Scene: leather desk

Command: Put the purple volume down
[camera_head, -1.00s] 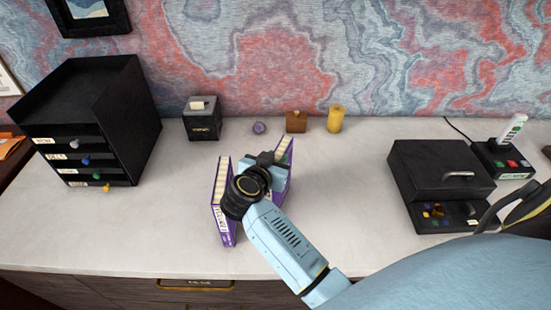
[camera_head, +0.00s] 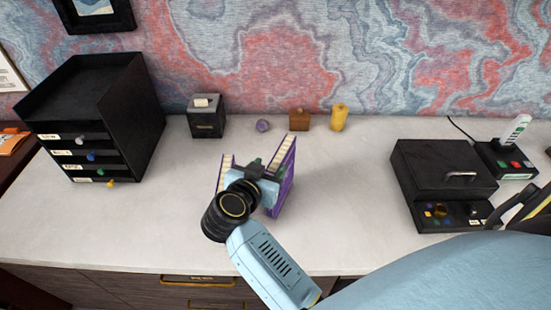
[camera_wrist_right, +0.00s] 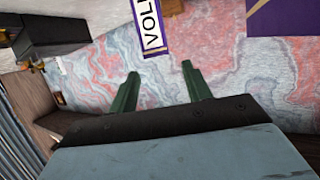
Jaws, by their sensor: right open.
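Two purple volumes with cream page edges stand upright on the pale desktop in the head view. The right purple volume (camera_head: 283,186) leans a little to the right, and the left purple volume (camera_head: 225,172) is mostly hidden behind my wrist. My right gripper (camera_head: 262,168) is over and between them. In the right wrist view its two green fingers (camera_wrist_right: 160,70) are apart with nothing between them. A purple and white spine lettered "VOL" (camera_wrist_right: 150,30) is just beyond the fingertips, and another purple cover (camera_wrist_right: 285,18) is at the upper right. My left gripper is out of view.
A black drawer unit (camera_head: 127,110) stands at the left. A black case (camera_head: 440,170) stands right. The desktop left of the volumes is clear.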

